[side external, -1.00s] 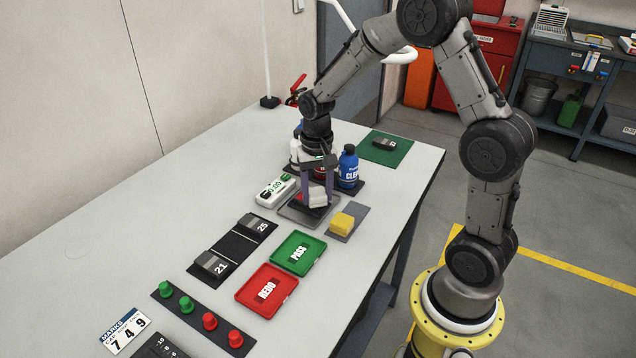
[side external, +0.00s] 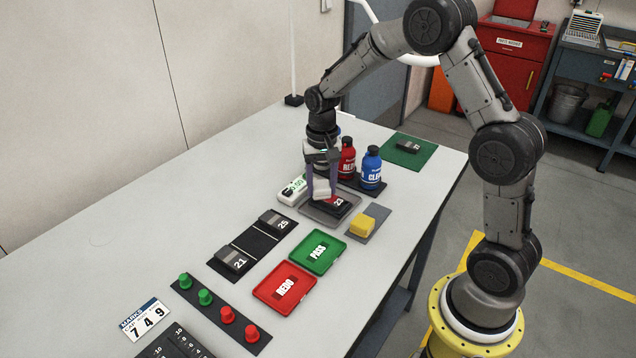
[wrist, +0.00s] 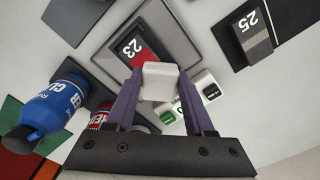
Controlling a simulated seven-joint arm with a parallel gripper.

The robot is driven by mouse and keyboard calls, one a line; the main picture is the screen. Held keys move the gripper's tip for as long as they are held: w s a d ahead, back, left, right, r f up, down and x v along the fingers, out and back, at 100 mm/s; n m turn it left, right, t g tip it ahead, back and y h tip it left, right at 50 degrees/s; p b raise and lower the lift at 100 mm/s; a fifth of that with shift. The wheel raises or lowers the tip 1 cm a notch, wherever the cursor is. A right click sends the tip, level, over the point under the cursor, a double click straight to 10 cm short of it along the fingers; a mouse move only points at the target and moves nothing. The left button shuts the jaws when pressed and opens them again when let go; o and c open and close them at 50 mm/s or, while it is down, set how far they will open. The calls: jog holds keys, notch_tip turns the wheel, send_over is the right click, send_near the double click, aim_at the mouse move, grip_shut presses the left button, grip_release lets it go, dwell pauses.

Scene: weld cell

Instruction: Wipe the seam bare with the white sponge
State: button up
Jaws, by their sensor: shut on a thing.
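My gripper (wrist: 160,95) is shut on the white sponge (wrist: 160,82), a pale block between its purple fingers. In the side view the sponge (side external: 322,191) is low over the left part of the grey tray (side external: 322,217). The dark plate marked 23 (side external: 339,203) lies in that tray, just right of the sponge. In the wrist view the plate (wrist: 128,47) shows a black end with the number and a red area beside it. The sponge hides part of the plate, and I cannot tell whether they touch. No separate seam line is clear.
A red bottle (side external: 347,158) and a blue bottle (side external: 371,170) stand close behind the tray. Plates 21 (side external: 233,261) and 25 (side external: 272,222), green PASS (side external: 318,252) and red REDO (side external: 284,287) trays lie nearer.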

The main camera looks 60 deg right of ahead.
aim_at(339, 204)
jog(key=s, duration=0.5)
jog(key=shift+s+r, duration=0.15)
notch_tip(339, 204, up, 8)
dwell(0.6)
